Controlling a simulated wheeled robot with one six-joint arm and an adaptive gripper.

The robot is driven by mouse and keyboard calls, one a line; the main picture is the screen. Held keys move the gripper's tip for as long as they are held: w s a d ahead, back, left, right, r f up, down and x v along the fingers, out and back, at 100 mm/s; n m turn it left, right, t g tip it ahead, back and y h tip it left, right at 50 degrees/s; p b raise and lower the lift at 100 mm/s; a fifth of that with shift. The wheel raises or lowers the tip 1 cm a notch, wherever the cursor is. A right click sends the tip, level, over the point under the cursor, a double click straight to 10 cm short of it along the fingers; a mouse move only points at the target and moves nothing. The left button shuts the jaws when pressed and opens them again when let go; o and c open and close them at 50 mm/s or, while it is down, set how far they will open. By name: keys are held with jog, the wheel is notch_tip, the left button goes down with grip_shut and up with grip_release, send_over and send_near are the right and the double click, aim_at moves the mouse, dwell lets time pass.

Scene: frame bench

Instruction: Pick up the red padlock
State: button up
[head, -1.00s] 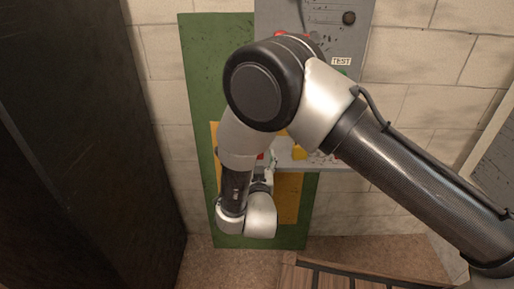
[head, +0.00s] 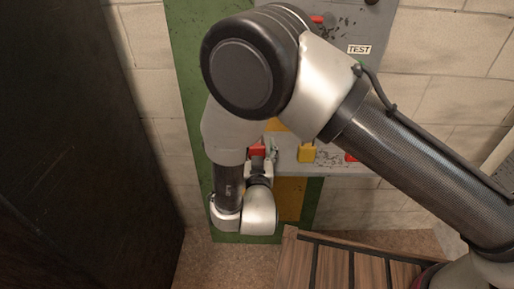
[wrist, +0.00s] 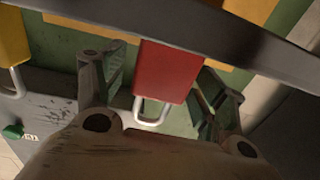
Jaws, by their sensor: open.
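The red padlock (wrist: 165,70) shows in the wrist view as a red block with a silver shackle, between the two fingers of my gripper (wrist: 160,88). The fingers are open, with a visible gap to the padlock on each side. In the head view the red padlock (head: 257,151) is partly hidden behind my gripper (head: 262,165), at the left end of the grey shelf.
A yellow padlock (head: 306,153) stands on the grey shelf (head: 330,170) to the right, with another red item (head: 350,157) beyond it. A dark bar (wrist: 200,30) crosses the wrist view. A wooden slatted surface (head: 340,265) is at the bottom.

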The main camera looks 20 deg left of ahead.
jog(key=shift+c, duration=0.4)
jog(key=c, duration=1.2)
jog(key=shift+o, duration=0.2)
jog(key=shift+r, duration=0.1)
notch_tip(320, 180, up, 10)
jog(key=shift+f, duration=0.1)
